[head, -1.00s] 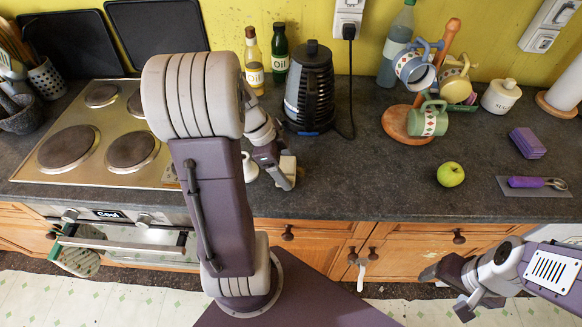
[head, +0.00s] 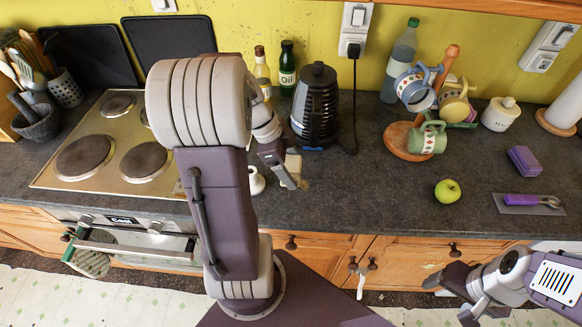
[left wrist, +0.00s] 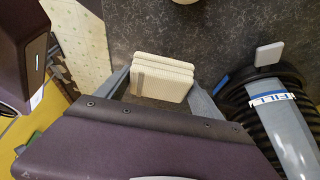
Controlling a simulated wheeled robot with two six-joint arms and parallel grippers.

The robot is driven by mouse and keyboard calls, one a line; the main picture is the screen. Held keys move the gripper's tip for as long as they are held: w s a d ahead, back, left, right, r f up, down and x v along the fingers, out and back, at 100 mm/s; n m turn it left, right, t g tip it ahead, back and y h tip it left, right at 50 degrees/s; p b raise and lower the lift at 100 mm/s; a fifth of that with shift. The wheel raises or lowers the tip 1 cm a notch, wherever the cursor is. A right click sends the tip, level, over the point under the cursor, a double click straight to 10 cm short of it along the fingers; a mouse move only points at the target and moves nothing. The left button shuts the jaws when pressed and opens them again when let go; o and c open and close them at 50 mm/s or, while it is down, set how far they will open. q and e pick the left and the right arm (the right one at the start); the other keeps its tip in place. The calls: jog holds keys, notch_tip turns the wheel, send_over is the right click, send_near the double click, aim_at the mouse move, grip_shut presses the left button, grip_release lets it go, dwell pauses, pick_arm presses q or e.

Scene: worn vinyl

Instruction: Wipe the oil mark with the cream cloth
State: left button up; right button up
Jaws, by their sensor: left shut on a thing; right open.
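The cream cloth (head: 293,165) is a small folded pad, low at the counter top just in front of the black kettle. My left gripper (head: 284,174) is shut on it. In the left wrist view the cloth (left wrist: 160,80) shows as stacked cream layers between the two fingers. A faint brownish patch (head: 304,184) on the dark counter, just to the right of the gripper tip, looks like the oil mark; its full extent is partly hidden by the gripper. My right gripper (head: 449,291) is open and empty, in front of the cabinet doors below the counter edge.
The kettle (head: 315,105) stands close behind the cloth. A white object (head: 257,181) is partly hidden by my left arm. The mug tree (head: 408,142), green apple (head: 447,191) and purple sponge (head: 524,160) are to the right. Counter between kettle and apple is clear.

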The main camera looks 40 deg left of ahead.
aim_at(296, 155)
dwell(0.5)
pick_arm(q)
jog(key=shift+w+a+p, duration=0.2)
jog(key=shift+w+a, duration=0.15)
jog(key=shift+w, duration=0.25)
jog(key=shift+w+a+p, duration=0.15)
jog(key=shift+w+a, duration=0.2)
jog(key=shift+w, duration=0.2)
jog(key=p, duration=0.2)
jog(key=w+p, duration=0.1)
jog(key=p, duration=0.2)
jog(key=shift+w+d+r, duration=0.1)
jog(key=shift+w+d, duration=0.05)
jog(key=shift+w, duration=0.15)
jog(key=d+p, duration=0.1)
jog(key=p, duration=0.1)
jog(key=s+d+p, duration=0.1)
jog(key=p, duration=0.1)
jog(key=shift+s+d+r, duration=0.1)
jog(key=shift+d, duration=0.3)
jog(key=shift+f, duration=0.2)
